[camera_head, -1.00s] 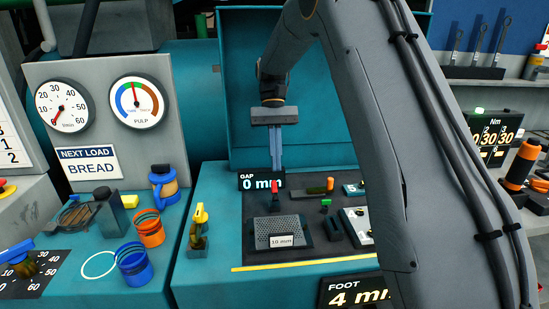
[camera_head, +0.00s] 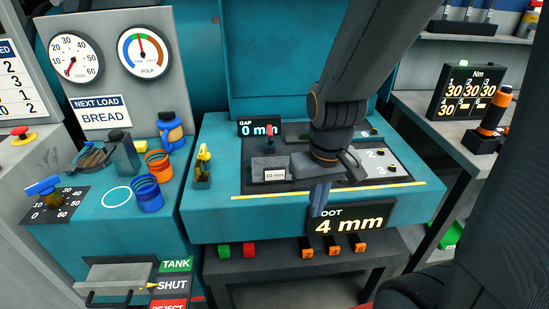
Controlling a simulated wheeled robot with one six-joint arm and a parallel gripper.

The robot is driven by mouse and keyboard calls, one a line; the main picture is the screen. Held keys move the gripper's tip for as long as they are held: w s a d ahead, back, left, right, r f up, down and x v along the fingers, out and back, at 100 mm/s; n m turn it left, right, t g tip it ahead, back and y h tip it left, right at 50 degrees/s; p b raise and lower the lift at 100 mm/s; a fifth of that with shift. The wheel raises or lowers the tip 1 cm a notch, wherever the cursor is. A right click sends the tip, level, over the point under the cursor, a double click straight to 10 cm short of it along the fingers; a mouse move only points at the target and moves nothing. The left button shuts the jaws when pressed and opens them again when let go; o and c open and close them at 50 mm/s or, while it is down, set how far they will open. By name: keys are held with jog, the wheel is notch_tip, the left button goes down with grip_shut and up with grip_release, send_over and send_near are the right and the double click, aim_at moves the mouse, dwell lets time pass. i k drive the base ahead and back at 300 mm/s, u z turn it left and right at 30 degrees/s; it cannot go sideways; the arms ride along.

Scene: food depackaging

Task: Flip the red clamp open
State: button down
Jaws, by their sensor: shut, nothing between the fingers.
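A small red-tipped clamp lever (camera_head: 269,131) stands roughly upright on the dark recessed panel, behind the perforated plate (camera_head: 262,163) tagged "10 mm". Whether it is latched is too small to tell. My gripper (camera_head: 319,205) points down with its fingers closed together and empty. It hangs to the right of and nearer than the clamp, in front of the "FOOT 4 mm" display (camera_head: 350,222). My arm and wrist hide the middle of the panel.
The "GAP 0 mm" display (camera_head: 259,127) stands behind the clamp.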

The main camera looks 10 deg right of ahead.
aim_at(270, 140)
jog(key=u, duration=0.65)
jog(key=k, duration=0.8)
jog(key=z, duration=0.85)
jog(key=i, duration=0.5)
jog(key=u, duration=0.05)
